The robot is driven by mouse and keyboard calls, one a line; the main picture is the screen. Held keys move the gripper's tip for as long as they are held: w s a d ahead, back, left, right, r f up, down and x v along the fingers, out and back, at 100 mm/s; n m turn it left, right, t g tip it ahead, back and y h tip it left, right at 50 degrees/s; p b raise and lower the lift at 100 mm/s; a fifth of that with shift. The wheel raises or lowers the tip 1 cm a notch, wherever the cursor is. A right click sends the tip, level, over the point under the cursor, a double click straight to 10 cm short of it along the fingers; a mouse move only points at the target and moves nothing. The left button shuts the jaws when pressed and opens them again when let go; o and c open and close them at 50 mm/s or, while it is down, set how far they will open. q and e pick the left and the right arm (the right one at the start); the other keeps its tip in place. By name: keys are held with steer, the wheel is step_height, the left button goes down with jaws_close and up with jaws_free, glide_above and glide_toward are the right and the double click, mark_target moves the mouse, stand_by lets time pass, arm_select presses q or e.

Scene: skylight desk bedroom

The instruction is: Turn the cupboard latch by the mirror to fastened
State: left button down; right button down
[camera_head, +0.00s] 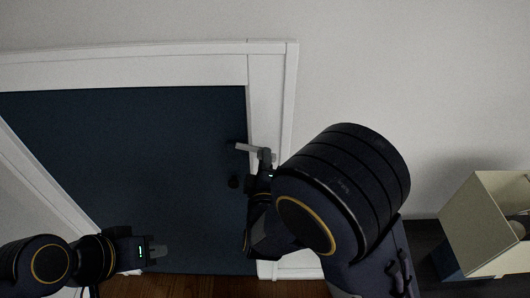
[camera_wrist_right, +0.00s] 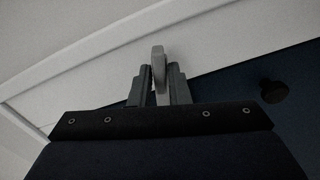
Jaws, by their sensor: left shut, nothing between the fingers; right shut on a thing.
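The latch (camera_head: 248,149) is a light grey lever at the right edge of the dark blue cupboard door (camera_head: 140,160), by the white frame. In the head view it lies nearly level, its free end pointing left. My right gripper (camera_head: 266,162) is shut on the latch; my forearm hides part of the grip. In the right wrist view the latch (camera_wrist_right: 158,62) stands between the two fingers (camera_wrist_right: 160,82). My left gripper (camera_head: 160,251) is shut and empty, low in front of the door, apart from the latch. I cannot make out a mirror.
A white frame (camera_head: 268,95) borders the door. A small dark round knob (camera_head: 233,182) sits below the latch and also shows in the right wrist view (camera_wrist_right: 273,91). A cream open box (camera_head: 478,215) stands at the far right on a dark surface. Brown floor (camera_head: 200,287) shows below.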

steer(key=shift+n+p, duration=0.95)
steer(key=shift+n, duration=0.65)
steer(key=shift+f, duration=0.1)
steer(key=c, duration=1.5)
jaws_free()
steer(key=s+b, duration=0.1)
steer(key=s, duration=0.7)
steer(key=shift+w, duration=0.1)
